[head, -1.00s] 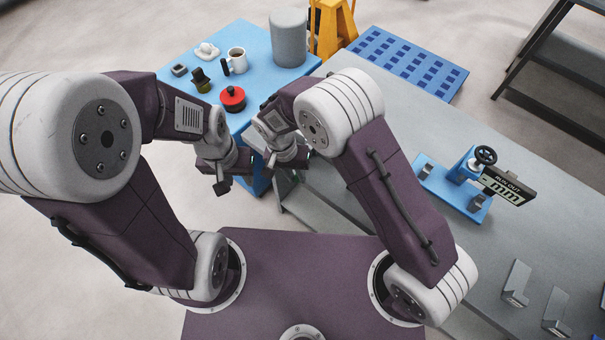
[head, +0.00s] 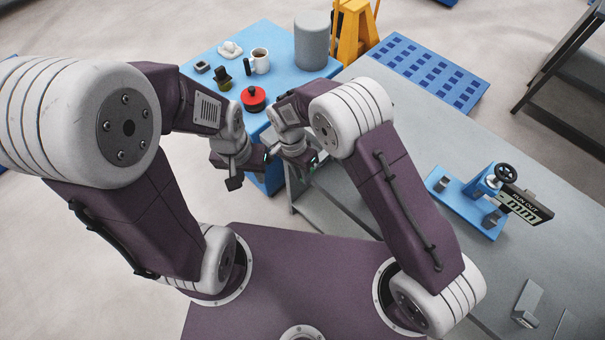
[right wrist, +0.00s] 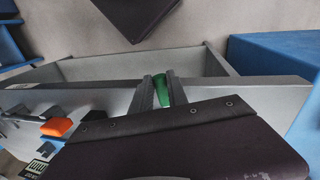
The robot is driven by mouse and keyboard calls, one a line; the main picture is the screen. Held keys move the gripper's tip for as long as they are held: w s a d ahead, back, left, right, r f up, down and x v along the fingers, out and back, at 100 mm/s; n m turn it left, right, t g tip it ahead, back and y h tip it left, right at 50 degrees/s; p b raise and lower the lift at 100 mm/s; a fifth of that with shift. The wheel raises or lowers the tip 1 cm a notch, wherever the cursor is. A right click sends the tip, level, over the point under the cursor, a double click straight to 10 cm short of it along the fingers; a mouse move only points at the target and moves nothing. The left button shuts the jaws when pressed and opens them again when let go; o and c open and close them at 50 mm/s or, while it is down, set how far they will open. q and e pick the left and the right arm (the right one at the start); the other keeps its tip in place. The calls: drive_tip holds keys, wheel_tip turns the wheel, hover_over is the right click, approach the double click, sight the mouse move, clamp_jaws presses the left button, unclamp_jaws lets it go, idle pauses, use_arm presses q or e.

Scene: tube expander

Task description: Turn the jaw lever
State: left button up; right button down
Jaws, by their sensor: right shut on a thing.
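No jaw lever can be made out for certain in either view. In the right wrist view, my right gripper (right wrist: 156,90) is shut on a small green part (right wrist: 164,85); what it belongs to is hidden. In the head view, my right gripper (head: 306,162) hangs beside the near left corner of the grey bench, close to my left gripper. My left gripper (head: 245,176) points down left of it. A small green spot shows between the two, but its owner is unclear. Whether the left jaws are open or shut is too small to tell.
The blue table (head: 222,52) holds a red round thing (head: 253,98) with a black knob, a white mug (head: 260,62) and a grey cylinder (head: 312,40). The grey bench (head: 400,130) holds a blue run-out gauge (head: 470,205) and grey blocks. An orange thing (right wrist: 56,127) shows in the right wrist view.

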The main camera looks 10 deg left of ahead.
drive_tip(key=c, duration=1.3)
unclamp_jaws()
wheel_tip(320, 180, up, 9)
drive_tip(key=w+a+p, duration=0.1)
drive_tip(key=p, duration=0.6)
drive_tip(key=shift+a, duration=0.3)
